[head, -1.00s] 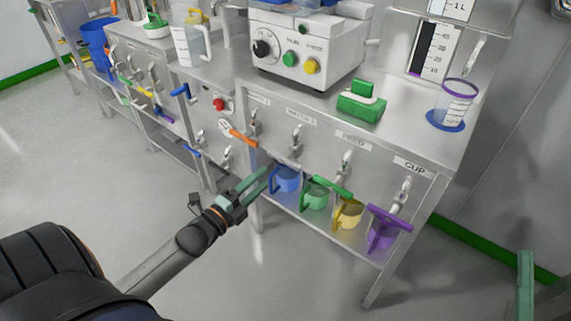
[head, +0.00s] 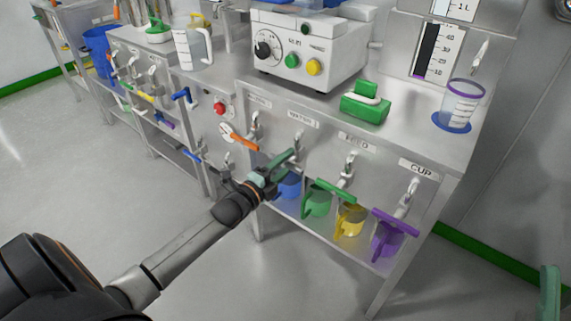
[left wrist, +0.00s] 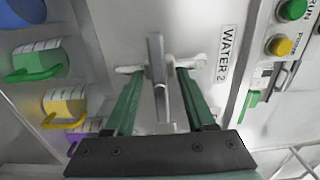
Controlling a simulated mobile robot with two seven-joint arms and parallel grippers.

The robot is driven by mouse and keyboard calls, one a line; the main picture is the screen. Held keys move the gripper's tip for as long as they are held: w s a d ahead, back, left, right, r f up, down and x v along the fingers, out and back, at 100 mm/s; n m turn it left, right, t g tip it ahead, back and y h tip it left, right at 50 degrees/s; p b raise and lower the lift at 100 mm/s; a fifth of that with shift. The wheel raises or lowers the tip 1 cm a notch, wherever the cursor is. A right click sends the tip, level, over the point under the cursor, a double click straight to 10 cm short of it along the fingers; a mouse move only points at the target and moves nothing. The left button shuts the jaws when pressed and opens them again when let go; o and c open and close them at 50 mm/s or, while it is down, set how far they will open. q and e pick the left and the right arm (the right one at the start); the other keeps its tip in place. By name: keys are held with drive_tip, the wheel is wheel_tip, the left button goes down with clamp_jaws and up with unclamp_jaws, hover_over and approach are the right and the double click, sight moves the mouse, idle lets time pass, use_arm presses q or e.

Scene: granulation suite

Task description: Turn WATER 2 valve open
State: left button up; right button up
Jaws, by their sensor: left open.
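The WATER 2 valve (head: 297,140) is a metal tap on the cabinet front, under its label (head: 303,120). In the left wrist view the valve's grey lever (left wrist: 160,90) points toward me, with the label (left wrist: 228,54) to its right. My left gripper (head: 283,162) is at this valve and hides its lever in the head view. In the left wrist view the open green fingers (left wrist: 160,78) stand on either side of the lever, with gaps showing. Part of my right gripper (head: 550,292) shows at the lower right edge; its jaw state is unclear.
Blue (head: 290,187), green (head: 316,204), yellow (head: 350,217) and purple (head: 386,240) jugs stand below. The floor in front is clear.

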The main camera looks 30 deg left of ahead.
use_arm(q)
drive_tip(key=shift+c, duration=0.2)
clamp_jaws()
